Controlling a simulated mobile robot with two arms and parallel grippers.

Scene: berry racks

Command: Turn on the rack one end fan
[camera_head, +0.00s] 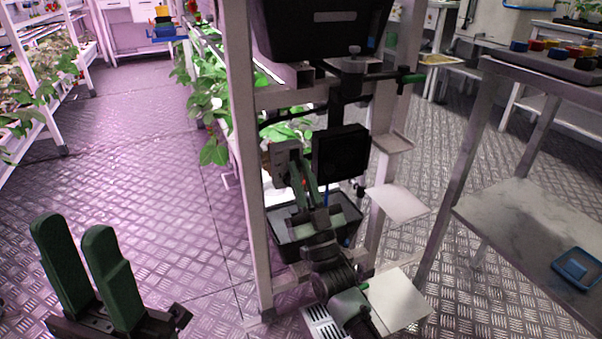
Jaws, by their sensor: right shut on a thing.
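The rack end (241,130) stands in the middle of the view, with pale upright posts. A black box-like unit (340,153) is mounted between the posts; I cannot tell whether it is the fan. A small grey-brown part (279,158) sits to its left. My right gripper (294,163) reaches up from below, with its green fingers at this part, left of the black unit. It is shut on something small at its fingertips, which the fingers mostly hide. No switch shows clearly. My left gripper (84,232) is at the lower left, open and empty, away from the rack.
A black bin (320,28) is above and a black tray (351,217) below at the rack end. Leafy plants (213,100) grow behind the left post. A metal table (520,215) stands at the right. The floor at left is clear.

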